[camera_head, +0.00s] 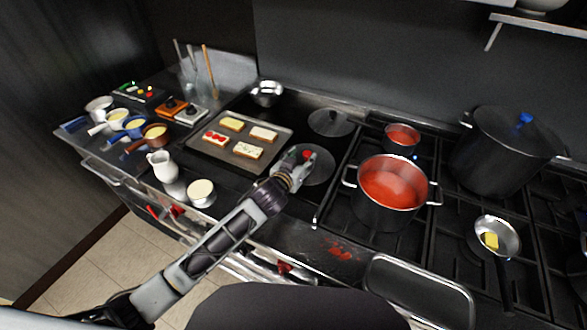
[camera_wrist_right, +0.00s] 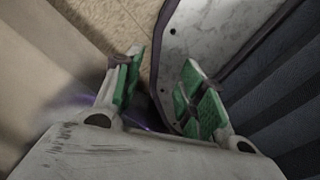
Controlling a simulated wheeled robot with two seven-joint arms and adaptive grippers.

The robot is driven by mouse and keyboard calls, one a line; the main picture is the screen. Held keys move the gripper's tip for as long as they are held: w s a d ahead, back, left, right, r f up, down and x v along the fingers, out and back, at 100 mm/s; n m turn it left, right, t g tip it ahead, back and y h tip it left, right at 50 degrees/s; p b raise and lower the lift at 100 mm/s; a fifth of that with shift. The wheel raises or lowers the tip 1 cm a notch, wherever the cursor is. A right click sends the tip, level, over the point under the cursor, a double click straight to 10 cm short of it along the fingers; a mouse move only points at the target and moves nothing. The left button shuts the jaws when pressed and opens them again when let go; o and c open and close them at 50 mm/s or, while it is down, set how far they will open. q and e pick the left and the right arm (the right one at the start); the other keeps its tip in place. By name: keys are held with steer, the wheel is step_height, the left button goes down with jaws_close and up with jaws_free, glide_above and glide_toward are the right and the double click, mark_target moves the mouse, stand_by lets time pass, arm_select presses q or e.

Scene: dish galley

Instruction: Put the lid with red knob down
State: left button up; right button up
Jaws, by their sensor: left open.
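The lid with red knob (camera_head: 322,170) is a round grey lid that appears to lie flat on the dark cooktop, right of the tray of toasts. Its red knob (camera_head: 307,154) points up. My left gripper (camera_head: 299,163) is open at the knob, over the left part of the lid, and hides some of it. I cannot tell whether the fingers touch the knob. My right gripper (camera_wrist_right: 160,88) shows in the right wrist view with its green-padded fingers apart and nothing between them.
A second lid (camera_head: 330,122) lies behind. The baking tray (camera_head: 218,160) with toasts is to the left. A large pot of red sauce (camera_head: 391,190) and a smaller one (camera_head: 402,137) stand on the burners to the right. A white jug (camera_head: 163,166) stands at the front left.

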arm_select(q)
steer(key=shift+v, duration=3.05)
